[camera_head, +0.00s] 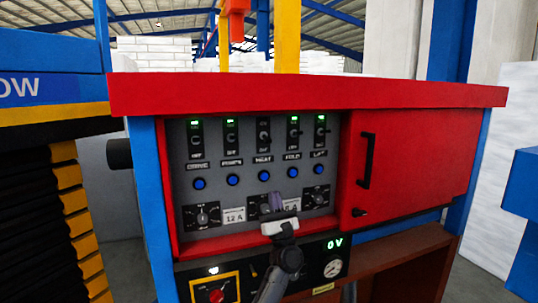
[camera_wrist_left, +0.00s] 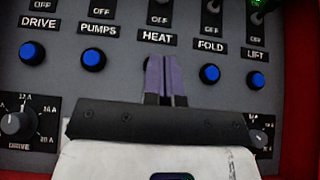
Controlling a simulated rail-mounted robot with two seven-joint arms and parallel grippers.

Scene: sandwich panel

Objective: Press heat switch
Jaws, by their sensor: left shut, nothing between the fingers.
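The heat switch (camera_head: 263,136) is the middle toggle in the row on the grey control panel, above its HEAT label. Its lamp looks unlit, while the other switches in the row show green lights. In the left wrist view the HEAT label (camera_wrist_left: 157,37) shows, with the foot of the switch at the top edge. My left gripper (camera_head: 276,198) is below the heat switch and its blue button (camera_head: 263,176). Its purple fingers (camera_wrist_left: 166,62) are shut and empty, just under the HEAT label, and they hide most of that button in the wrist view. Contact cannot be told.
The DRIVE button (camera_wrist_left: 33,54), PUMPS button (camera_wrist_left: 93,58) and FOLD button (camera_wrist_left: 210,75) flank the fingers. Knobs (camera_head: 203,215) sit lower on the panel. A red overhang (camera_head: 300,93) juts out above, and a red door with a black handle (camera_head: 367,160) is at right.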

